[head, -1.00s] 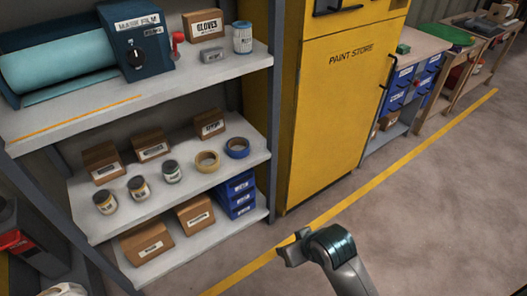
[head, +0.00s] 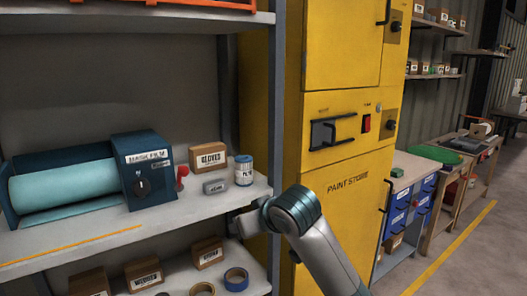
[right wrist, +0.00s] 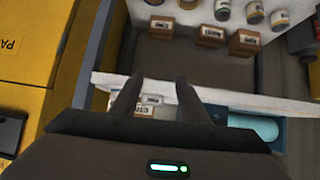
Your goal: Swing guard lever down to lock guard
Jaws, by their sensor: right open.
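A dark blue mask film unit (head: 142,172) with a teal roll (head: 65,187) and a black knob stands on the upper shelf. A small red lever-like part (head: 181,177) stands upright at its right side; I cannot tell if it is the guard lever. My right gripper (head: 238,222) is at the right part of the shelf's front edge, below and right of the red part, apart from it. In the right wrist view its two fingers (right wrist: 155,92) are spread with nothing between them. The teal roll (right wrist: 255,127) shows beyond. My left gripper is out of view.
A gloves box (head: 210,157), a grey block (head: 215,186) and a white-blue can (head: 243,171) stand right of the unit. A grey shelf post (head: 277,100) and the yellow paint store cabinet (head: 345,210) are close to my right arm. Boxes and tape rolls fill the lower shelf.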

